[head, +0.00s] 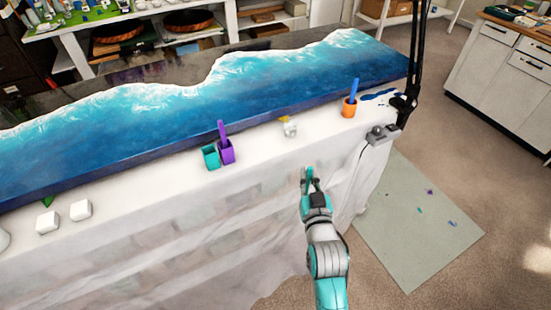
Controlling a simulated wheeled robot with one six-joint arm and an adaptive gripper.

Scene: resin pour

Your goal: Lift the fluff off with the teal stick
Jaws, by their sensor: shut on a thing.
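My gripper (309,180) is at the front of the sheeted table, in front of its near edge. It is shut on a small, thin teal piece, which looks like the teal stick (309,171); little of it shows between the fingers. The resin surface (290,90), blue with white wave-like foam, lies on the table behind and to the left of my gripper. I cannot make out the fluff on it. The teal cup (210,158) stands at the table's front edge with no stick showing in it.
A purple cup (227,153) with a purple stick is beside the teal cup. An orange cup (349,110) holds a blue stick. A pale crumpled item (290,129) stands between them. White blocks (81,210) sit left. A black stand (408,100) rises right.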

